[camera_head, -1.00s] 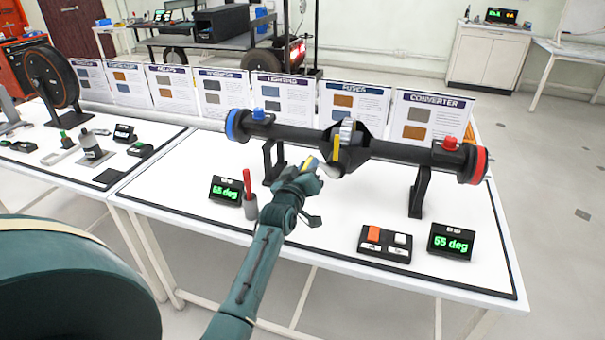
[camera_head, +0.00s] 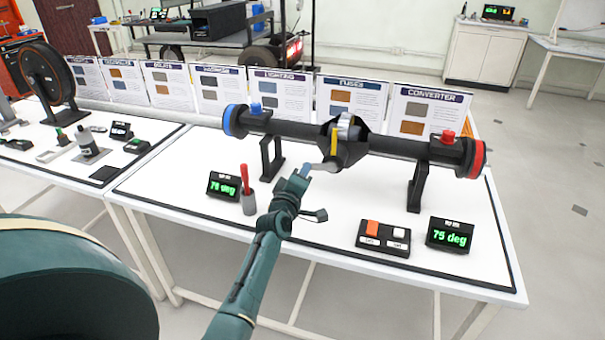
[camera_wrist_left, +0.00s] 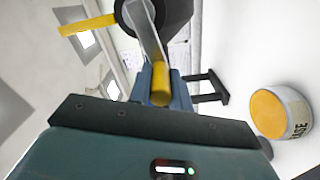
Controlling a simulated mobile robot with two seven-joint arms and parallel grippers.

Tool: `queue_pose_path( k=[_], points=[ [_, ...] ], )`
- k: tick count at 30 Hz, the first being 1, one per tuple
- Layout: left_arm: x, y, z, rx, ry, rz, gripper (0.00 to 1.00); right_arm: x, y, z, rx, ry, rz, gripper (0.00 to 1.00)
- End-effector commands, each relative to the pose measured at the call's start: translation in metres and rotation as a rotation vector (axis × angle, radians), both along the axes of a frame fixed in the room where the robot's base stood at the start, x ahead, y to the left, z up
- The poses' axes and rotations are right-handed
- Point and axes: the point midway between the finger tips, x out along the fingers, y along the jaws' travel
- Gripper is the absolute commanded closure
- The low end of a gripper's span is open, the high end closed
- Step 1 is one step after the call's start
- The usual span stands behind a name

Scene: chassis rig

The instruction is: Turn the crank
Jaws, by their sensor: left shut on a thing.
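The crank has a grey arm (camera_head: 326,167) at the front of the black axle housing. It ends in a yellow handle (camera_wrist_left: 161,88), which sits between the blue fingers in the left wrist view. My left gripper (camera_head: 304,170) is shut on this handle. In the head view the fingers hide most of the handle. The black axle (camera_head: 395,145) rests on two black stands, with a blue end on the left and a red end on the right. A yellow bar (camera_head: 335,146) stands upright on the housing. My right gripper is not in view.
Two green-digit displays stand on the white table: a left one (camera_head: 223,186) and a right one (camera_head: 450,234) reading 75 deg. A box with orange and white switches (camera_head: 383,238) is near the right one. A grey pot (camera_head: 248,201) holds a red-handled tool. An orange-topped can (camera_wrist_left: 283,112) shows in the wrist view.

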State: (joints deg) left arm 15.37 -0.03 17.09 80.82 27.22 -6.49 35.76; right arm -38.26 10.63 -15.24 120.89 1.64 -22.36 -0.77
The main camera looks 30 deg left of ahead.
Motion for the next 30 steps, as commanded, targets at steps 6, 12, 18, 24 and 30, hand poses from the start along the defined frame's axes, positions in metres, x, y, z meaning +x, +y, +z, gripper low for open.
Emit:
queue_pose_path(
  k=[6,12,18,24,30],
  points=[
    [0.0006,0.0,0.0004,-0.017,-0.007,0.001,1.0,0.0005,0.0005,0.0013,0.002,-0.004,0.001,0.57],
    [0.0006,0.0,0.0005,-0.016,-0.007,0.001,1.0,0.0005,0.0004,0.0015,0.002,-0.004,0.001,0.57],
    [0.0006,-0.0002,0.0002,-0.014,-0.006,0.0,0.71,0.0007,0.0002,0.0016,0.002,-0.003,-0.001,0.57],
    [0.0003,-0.0001,-0.0003,-0.014,-0.004,0.0,0.59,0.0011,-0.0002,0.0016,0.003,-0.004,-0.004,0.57],
    [-0.0007,-0.0003,-0.0004,-0.014,-0.003,0.0,0.59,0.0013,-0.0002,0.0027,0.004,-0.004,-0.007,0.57]
  ],
)
